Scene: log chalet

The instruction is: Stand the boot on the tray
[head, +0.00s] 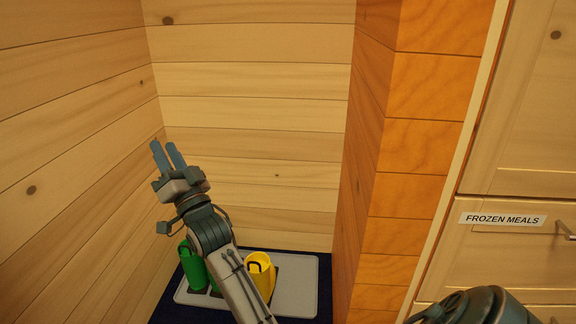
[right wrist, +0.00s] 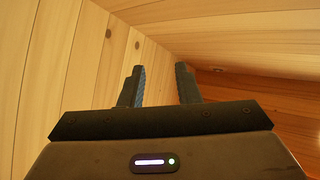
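My right gripper (head: 167,150) is raised in front of the wooden wall in the head view, above and left of the tray. Its two fingers are apart with nothing between them, and they also show empty in the right wrist view (right wrist: 160,85). A light grey tray (head: 298,285) lies on the dark floor in the alcove. My right forearm crosses in front of the tray and hides parts of both boots. My left gripper is out of view.
Plank walls close the alcove at the left and back. An orange wooden wall edge (head: 380,180) bounds it on the right. Farther right is a cabinet with a drawer labelled FROZEN MEALS (head: 503,219). The tray's right part is bare.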

